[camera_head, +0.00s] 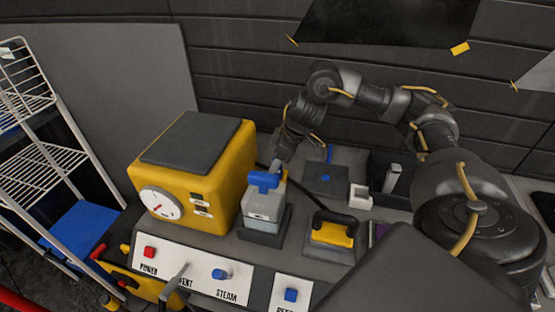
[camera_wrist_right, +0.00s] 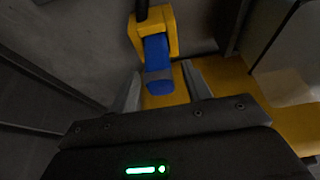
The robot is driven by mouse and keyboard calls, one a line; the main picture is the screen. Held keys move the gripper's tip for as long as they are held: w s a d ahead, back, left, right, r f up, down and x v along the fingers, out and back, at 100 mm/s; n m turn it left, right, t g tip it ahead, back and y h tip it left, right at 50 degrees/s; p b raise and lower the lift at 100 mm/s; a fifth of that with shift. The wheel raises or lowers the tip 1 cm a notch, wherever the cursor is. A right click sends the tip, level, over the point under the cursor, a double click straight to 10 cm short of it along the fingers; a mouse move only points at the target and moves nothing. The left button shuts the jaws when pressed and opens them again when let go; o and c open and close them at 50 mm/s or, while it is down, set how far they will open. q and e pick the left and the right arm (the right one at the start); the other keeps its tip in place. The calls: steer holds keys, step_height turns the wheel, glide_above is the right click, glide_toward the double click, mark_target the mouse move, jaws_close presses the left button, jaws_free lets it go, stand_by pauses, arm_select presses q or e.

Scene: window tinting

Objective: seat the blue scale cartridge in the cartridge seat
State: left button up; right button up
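The blue scale cartridge (camera_head: 262,207), a pale grey box with a blue T-shaped handle, stands upright at the dark cartridge seat (camera_head: 268,238) beside the yellow machine. Its lower end is at the seat; I cannot tell how deep it sits. My right gripper (camera_head: 279,168) comes down just behind the blue handle. In the right wrist view, a blue piece (camera_wrist_right: 160,80) lies between the two fingertips (camera_wrist_right: 161,76), with gaps on both sides, so the gripper looks open. My left gripper is not in view.
The yellow machine (camera_head: 222,150) with a dial stands close on the left. A yellow-and-black handled tool (camera_head: 332,232), a small white box (camera_head: 361,196) and a dark plate with a blue lever (camera_head: 329,154) are on the right. A panel with switches (camera_head: 190,268) runs along the front.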

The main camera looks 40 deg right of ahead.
steer(key=p+v, duration=0.3)
steer(key=v, duration=0.9)
steer(key=shift+r, duration=0.3)
steer(key=shift+a+f, duration=0.1)
